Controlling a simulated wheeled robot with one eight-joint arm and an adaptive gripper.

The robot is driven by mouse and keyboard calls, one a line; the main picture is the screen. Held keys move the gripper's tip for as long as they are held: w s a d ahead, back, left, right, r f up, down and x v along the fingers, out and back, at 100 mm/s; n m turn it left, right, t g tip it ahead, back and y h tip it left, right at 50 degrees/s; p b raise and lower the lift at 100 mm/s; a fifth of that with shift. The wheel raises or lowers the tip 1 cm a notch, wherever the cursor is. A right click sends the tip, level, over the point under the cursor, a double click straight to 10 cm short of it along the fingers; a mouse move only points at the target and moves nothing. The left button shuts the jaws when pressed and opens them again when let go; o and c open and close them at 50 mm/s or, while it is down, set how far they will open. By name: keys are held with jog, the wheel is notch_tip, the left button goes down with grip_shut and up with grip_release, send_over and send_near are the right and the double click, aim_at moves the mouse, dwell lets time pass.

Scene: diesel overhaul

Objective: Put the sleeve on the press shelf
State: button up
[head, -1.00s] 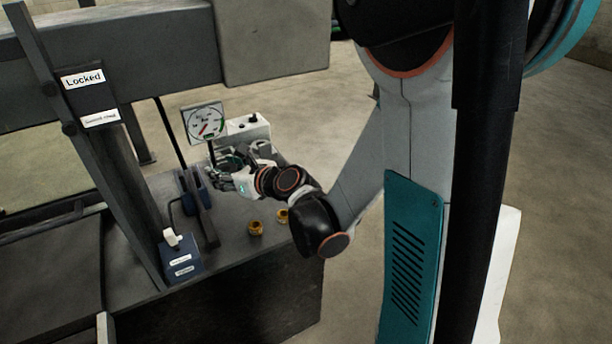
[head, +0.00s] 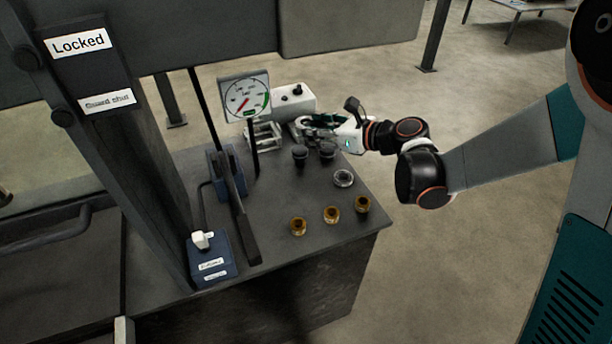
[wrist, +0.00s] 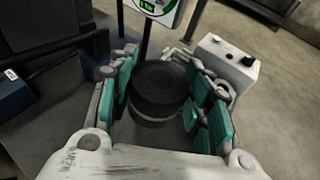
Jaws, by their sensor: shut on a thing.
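My gripper (head: 322,122) is over the back of a dark bench top (head: 285,200), in front of a white box. In the wrist view its teal-padded fingers (wrist: 166,88) are closed around a dark round piece (wrist: 160,78) with a paler band low on its side. I cannot tell whether this piece is the sleeve; the fingers hide its sides. Two dark short cylinders (head: 300,153) stand just below the gripper in the head view. A grey ring-shaped part (head: 344,178) lies in front of them. I cannot tell which surface is the press shelf.
Several brass-coloured rings (head: 331,214) stand along the front right of the bench. A dial gauge (head: 246,95) on a post, a blue block with a lever (head: 213,255) and the white box (head: 288,101) stand nearby.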

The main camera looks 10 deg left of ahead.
jog(key=s+a+n+g+y, duration=0.2)
jog(key=s+a+n+g, duration=0.1)
jog(key=a, duration=0.6)
jog(key=f+b, duration=0.8)
jog(key=f, duration=1.2)
jog(key=shift+d+f, duration=0.15)
jog(key=shift+d, duration=0.05)
jog(key=o, duration=1.3)
jog(key=shift+f, duration=0.1)
jog(key=shift+d+r, duration=0.25)
jog(key=p+v, duration=0.3)
jog(key=v, duration=0.8)
jog(key=shift+s+d+r+p, duration=0.1)
jog(key=shift+d+r+p, duration=0.15)
jog(key=shift+p, duration=0.15)
